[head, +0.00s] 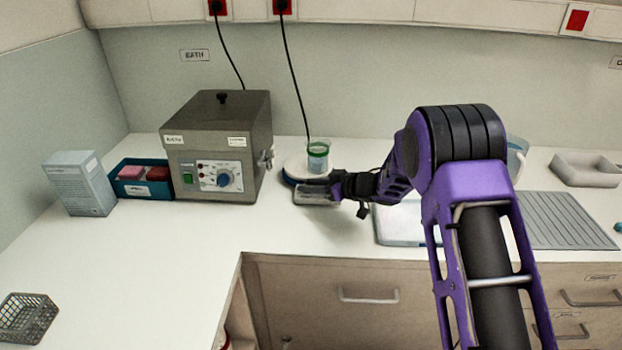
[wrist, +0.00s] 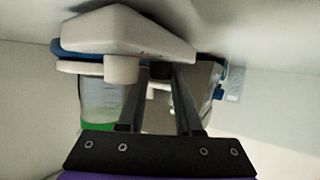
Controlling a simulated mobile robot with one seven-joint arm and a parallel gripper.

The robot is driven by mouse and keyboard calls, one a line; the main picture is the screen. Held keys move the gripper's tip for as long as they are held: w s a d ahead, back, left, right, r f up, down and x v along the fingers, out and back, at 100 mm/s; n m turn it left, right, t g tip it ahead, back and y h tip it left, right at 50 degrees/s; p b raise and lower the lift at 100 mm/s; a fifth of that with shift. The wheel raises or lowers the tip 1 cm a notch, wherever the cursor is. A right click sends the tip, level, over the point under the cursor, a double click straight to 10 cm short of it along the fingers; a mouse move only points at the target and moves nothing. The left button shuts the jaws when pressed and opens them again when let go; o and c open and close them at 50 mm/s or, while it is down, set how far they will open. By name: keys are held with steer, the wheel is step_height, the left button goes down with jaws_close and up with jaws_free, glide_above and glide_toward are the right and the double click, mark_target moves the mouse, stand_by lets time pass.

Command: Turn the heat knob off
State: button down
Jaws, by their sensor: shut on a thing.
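A low hotplate (head: 291,181) with a white top stands on the bench right of the metal bath, and a beaker (head: 318,147) with a green band stands on it. In the wrist view, which looks upside down, the hotplate's pale body (wrist: 125,32) fills the top, with the beaker (wrist: 97,104) below it. A white knob (wrist: 122,69) juts from its front, outside my fingers. A dark knob (wrist: 161,71) sits between my fingertips. My gripper (head: 334,189) is at the hotplate's front, shut on this dark knob (wrist: 161,82). I cannot read any knob marking.
The metal bath (head: 215,140), with its own blue knob (head: 224,180), stands close on the left, with a cord behind. A pale tray (head: 395,238) and a ribbed grey mat (head: 565,220) lie to the right. The bench front left is clear except for a wire basket (head: 25,318).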

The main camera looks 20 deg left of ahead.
steer(key=shift+f+n+g, duration=0.15)
steer(key=shift+n+g, duration=0.25)
steer(key=shift+g, duration=0.1)
steer(key=c, duration=0.6)
jaws_free()
steer(key=shift+d, duration=0.1)
steer(key=v, duration=1.7)
steer(key=shift+d, duration=0.15)
